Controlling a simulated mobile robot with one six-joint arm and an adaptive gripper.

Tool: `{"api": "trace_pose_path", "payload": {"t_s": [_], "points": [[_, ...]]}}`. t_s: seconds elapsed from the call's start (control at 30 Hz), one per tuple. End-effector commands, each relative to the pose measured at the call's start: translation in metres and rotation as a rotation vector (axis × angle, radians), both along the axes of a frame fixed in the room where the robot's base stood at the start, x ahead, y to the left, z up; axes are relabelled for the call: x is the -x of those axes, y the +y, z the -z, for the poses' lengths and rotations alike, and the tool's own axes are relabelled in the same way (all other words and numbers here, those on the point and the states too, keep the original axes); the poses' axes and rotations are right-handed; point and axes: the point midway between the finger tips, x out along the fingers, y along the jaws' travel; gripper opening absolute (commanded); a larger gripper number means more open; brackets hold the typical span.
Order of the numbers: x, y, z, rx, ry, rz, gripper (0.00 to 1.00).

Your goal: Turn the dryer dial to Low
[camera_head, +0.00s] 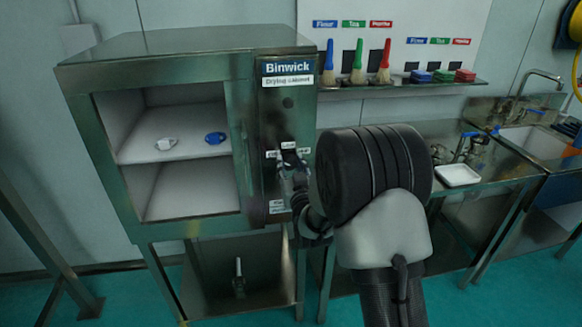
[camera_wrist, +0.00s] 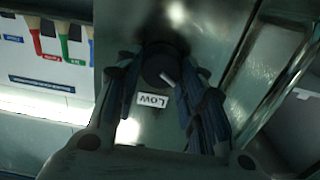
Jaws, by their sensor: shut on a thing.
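The drying cabinet (camera_head: 150,47) stands at the left with a "Binwick" panel on its right front. Its dark round dial (camera_wrist: 160,66) sits between my fingers in the wrist view. The LOW label (camera_wrist: 152,100) shows upside down beside the dial there. A pale pointer mark on the dial points toward the lower right of that view, to one side of LOW. My gripper (camera_wrist: 163,75) is shut on the dial. In the head view my gripper (camera_head: 291,165) reaches the panel and mostly hides the dial; the LOW label (camera_head: 289,145) shows just above it.
The open cabinet shelf (camera_head: 185,147) holds a white item (camera_head: 167,144) and a blue item (camera_head: 215,138). My arm fills the middle of the head view.

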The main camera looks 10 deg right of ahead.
Motion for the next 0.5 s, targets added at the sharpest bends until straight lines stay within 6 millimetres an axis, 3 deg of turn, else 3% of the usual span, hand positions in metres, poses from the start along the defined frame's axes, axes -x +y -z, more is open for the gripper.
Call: {"api": "trace_pose_path", "payload": {"t_s": [0.5], "points": [[0.0001, -0.0018, 0.0005, -0.338, 0.0, 0.0, 0.13]]}}
